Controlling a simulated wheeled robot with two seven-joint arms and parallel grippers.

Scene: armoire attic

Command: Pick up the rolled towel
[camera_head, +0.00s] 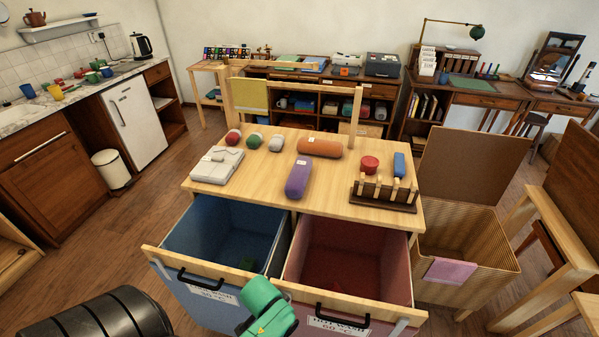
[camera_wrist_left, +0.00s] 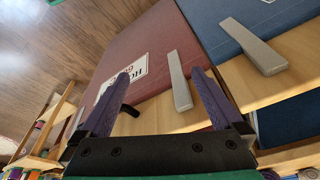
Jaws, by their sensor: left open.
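An orange roll (camera_head: 320,147) and a purple roll (camera_head: 299,177) lie on the wooden table; both look like rolled towels, and I cannot tell which one is meant. The purple roll is near the table's front edge, with the orange one behind it. My left arm's green end (camera_head: 268,306) is low in front of the open drawers, apart from both rolls. In the left wrist view, my left gripper (camera_wrist_left: 161,75) is open with nothing visible between its fingers, facing the red drawer front (camera_wrist_left: 148,48). My right gripper is out of view.
A blue drawer (camera_head: 181,240) and a red drawer (camera_head: 398,268) stand pulled out below the table (camera_head: 228,180). On it are white folded cloth (camera_head: 217,165), several small rolls, a red round item (camera_head: 369,164) and a pegged rack (camera_head: 384,193). An open wicker hamper (camera_head: 487,240) stands right.

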